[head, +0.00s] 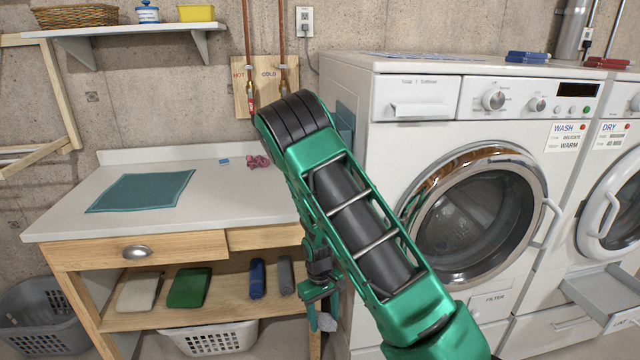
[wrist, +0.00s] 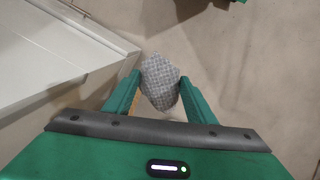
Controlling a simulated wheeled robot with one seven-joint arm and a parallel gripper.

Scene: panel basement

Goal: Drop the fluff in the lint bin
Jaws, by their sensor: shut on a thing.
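The fluff (wrist: 160,82) is a grey, speckled lump between the two green fingers of my gripper (wrist: 160,90) in the wrist view. My gripper is shut on it and holds it above the floor. In the head view my gripper (head: 318,294) hangs low between the wooden table and the washer, partly hidden by my arm, with the fluff (head: 327,322) showing below it.
A wooden table (head: 240,205) with a teal cloth (head: 142,191) stands left. A washer (head: 390,150) stands right of my arm; an open drawer (head: 608,290) juts out at far right. A grey basket (head: 38,325) and a white basket (head: 215,338) sit low at left.

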